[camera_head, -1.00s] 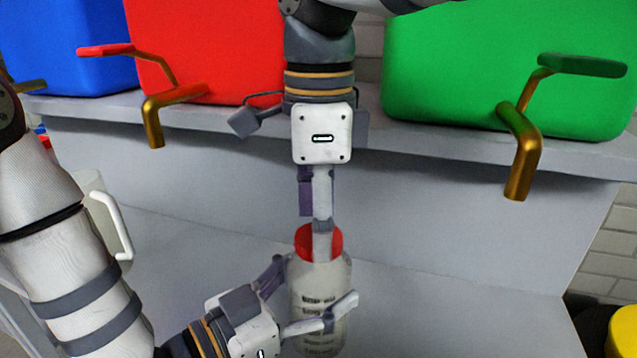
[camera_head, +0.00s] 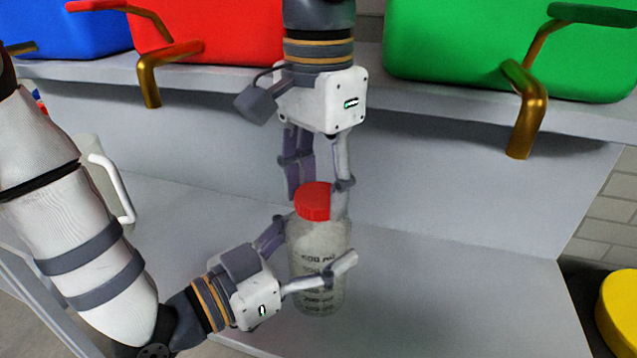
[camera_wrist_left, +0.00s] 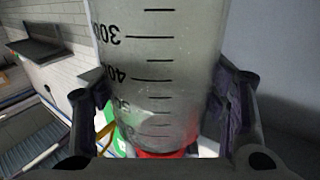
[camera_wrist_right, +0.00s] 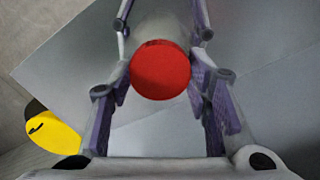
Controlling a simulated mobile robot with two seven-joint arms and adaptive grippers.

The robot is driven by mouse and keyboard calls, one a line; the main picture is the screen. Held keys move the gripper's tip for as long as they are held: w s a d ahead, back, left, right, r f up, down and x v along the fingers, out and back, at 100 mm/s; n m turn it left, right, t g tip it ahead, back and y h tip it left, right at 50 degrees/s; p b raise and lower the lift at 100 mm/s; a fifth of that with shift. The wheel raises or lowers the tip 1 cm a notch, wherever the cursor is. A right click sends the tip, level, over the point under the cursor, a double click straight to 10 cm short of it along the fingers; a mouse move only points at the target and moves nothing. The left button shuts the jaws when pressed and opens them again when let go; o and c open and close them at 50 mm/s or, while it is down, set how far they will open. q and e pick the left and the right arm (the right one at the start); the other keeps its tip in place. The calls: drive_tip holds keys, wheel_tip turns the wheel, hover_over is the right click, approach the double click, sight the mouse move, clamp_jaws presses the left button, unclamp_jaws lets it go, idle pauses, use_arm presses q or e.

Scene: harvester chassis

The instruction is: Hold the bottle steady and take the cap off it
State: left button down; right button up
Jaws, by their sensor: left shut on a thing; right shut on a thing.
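A clear bottle (camera_head: 320,248) with dark volume marks stands upright above the grey lower surface; its base contact is unclear. My left gripper (camera_head: 313,250) is shut around its body from the left. In the left wrist view the bottle (camera_wrist_left: 158,60) fills the space between the fingers. The red cap (camera_head: 313,201) is at the bottle's top. My right gripper (camera_head: 318,188) comes from above and is shut on the cap, with a finger on either side. The right wrist view shows the cap (camera_wrist_right: 160,70) between the fingers. I cannot tell whether a gap separates cap and bottle.
A grey shelf (camera_head: 440,112) runs behind, bearing blue (camera_head: 70,38), red (camera_head: 235,35) and green (camera_head: 470,50) bins with projecting brass-coloured handles. A white-handled jug (camera_head: 88,165) stands at the left. A yellow round object (camera_head: 620,310) is at the right. The surface right of the bottle is clear.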

drive_tip(key=n, duration=0.7)
drive_tip(key=shift+n, duration=0.4)
drive_tip(key=n, duration=1.1)
drive_tip(key=shift+n, duration=0.4)
drive_tip(key=n, duration=0.7)
drive_tip(key=shift+n, duration=0.4)
drive_tip(key=n, duration=0.8)
drive_tip(key=shift+r, duration=0.2)
